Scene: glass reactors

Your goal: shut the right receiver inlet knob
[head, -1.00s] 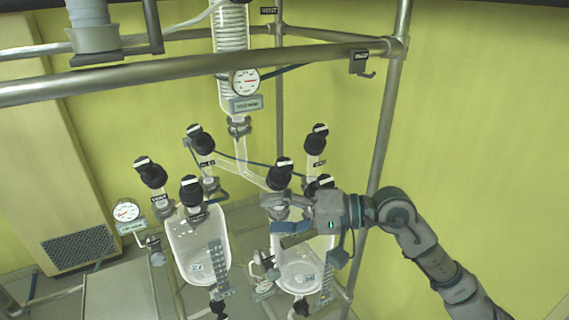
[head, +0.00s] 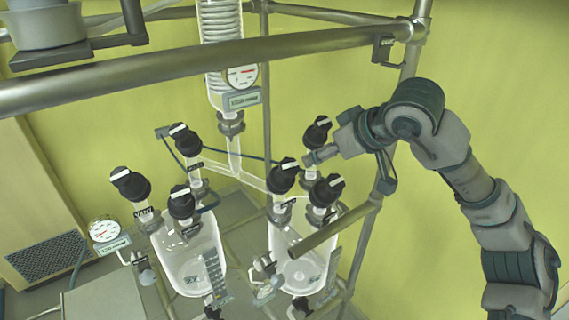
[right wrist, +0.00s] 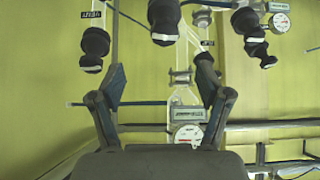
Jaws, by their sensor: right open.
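The right receiver (head: 298,258) is a clear glass vessel with several black knobs above it, each with a white bar. One knob (head: 283,176) is at its left, one (head: 317,133) behind, and one (head: 327,190) at its right. Their labels are too small to tell which is the inlet. My right gripper (head: 307,160) is at knob height, between the left and rear knobs in the picture; contact is unclear. In the right wrist view, my right gripper (right wrist: 161,68) is open with nothing gripped; a knob (right wrist: 95,45) lies beyond the left fingertip. My left gripper is out of view.
The left receiver (head: 190,258) has knobs too, including one (head: 130,184) at left. A metal rail (head: 330,228) runs in front of the right receiver. A thick frame bar (head: 200,62) crosses above, and a condenser with a gauge (head: 241,76) hangs behind. Free space lies at right.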

